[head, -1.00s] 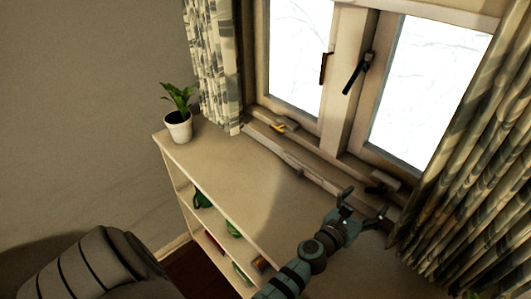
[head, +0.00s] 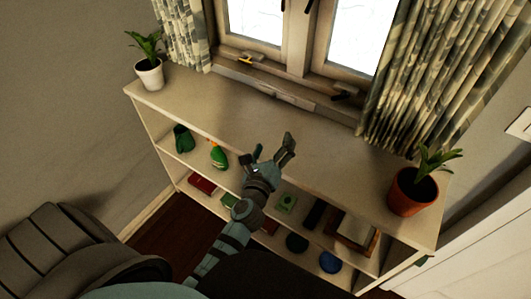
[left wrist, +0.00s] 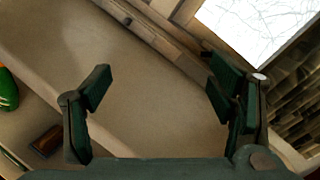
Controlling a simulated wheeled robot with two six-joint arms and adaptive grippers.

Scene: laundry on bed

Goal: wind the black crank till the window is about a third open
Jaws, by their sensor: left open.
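The black crank (head: 344,91) is a small dark handle on the window sill, at the foot of the right-hand pane. The window (head: 352,38) is at the top of the head view, its upper part cut off; I cannot tell whether it is open. My left gripper (head: 273,146) is open and empty over the front of the shelf top, nearer to me than the crank and apart from it. The left wrist view shows its two fingers (left wrist: 160,82) spread wide with nothing between them. I cannot make out the crank there. My right gripper is out of view.
A yellow handle (head: 246,60) sits on the sill to the left. A white-potted plant (head: 149,74) and a terracotta-potted plant (head: 412,192) stand at the ends of the shelf unit (head: 215,105). Curtains (head: 425,75) hang just right of the crank. The middle of the shelf top is clear.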

